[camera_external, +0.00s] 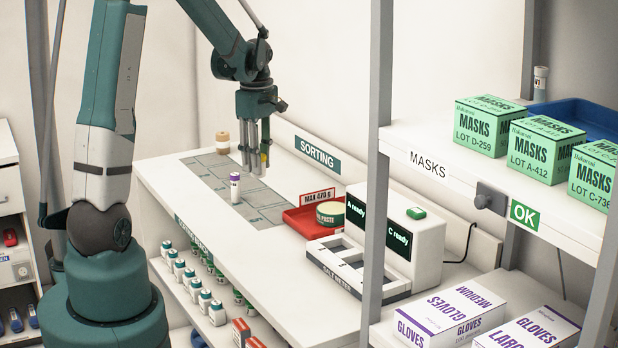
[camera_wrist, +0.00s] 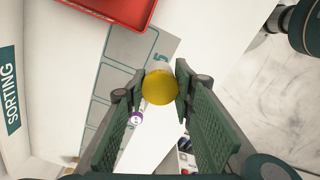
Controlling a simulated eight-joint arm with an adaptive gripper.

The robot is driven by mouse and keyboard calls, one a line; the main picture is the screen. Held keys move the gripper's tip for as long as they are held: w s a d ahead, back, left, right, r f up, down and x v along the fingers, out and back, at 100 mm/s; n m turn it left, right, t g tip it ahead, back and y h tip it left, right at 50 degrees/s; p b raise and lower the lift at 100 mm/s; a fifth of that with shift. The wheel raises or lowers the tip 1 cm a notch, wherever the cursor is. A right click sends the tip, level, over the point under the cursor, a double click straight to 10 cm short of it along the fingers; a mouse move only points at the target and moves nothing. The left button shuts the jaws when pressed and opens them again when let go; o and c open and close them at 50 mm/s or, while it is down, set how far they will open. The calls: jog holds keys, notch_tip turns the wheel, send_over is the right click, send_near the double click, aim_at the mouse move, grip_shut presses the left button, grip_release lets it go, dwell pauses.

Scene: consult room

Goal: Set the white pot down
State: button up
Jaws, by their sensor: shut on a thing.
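My gripper (camera_external: 255,164) points down above the grey sorting mat (camera_external: 205,167). It is shut on a small pot with a yellow top (camera_wrist: 160,88), held between the two fingers (camera_wrist: 159,75). A pale part of its body shows behind the yellow top in the wrist view, so I take it as the white pot. In the external view the fingers mostly hide it, with a little yellow showing. It appears to be held clear of the mat. In the wrist view, the cell marked 5 (camera_wrist: 155,58) lies beyond the pot.
A purple-capped vial (camera_external: 235,188) stands on the mat close to my gripper. A tan-topped jar (camera_external: 222,142) stands at its far end. A red tray (camera_external: 297,222) holds a green-labelled jar (camera_external: 330,214). A white reader (camera_external: 428,240) stands right of it.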

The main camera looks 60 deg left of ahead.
jog(key=s+a+f+n, duration=0.1)
jog(key=s+a+n, duration=0.1)
jog(key=a, duration=1.3)
jog(key=s+a+f+n+p, duration=0.1)
jog(key=s+a+n, duration=0.2)
jog(key=a, duration=1.3)
jog(key=s+a+f+n+p, duration=0.1)
jog(key=s+a+n, duration=0.1)
jog(key=a, duration=1.4)
jog(key=shift+s+f+n, duration=0.25)
jog(key=shift+s+n, duration=0.15)
jog(key=shift+s, duration=0.45)
jog(key=shift+f, duration=3.15)
jog(key=shift+f, duration=1.85)
jog(key=shift+f, duration=0.15)
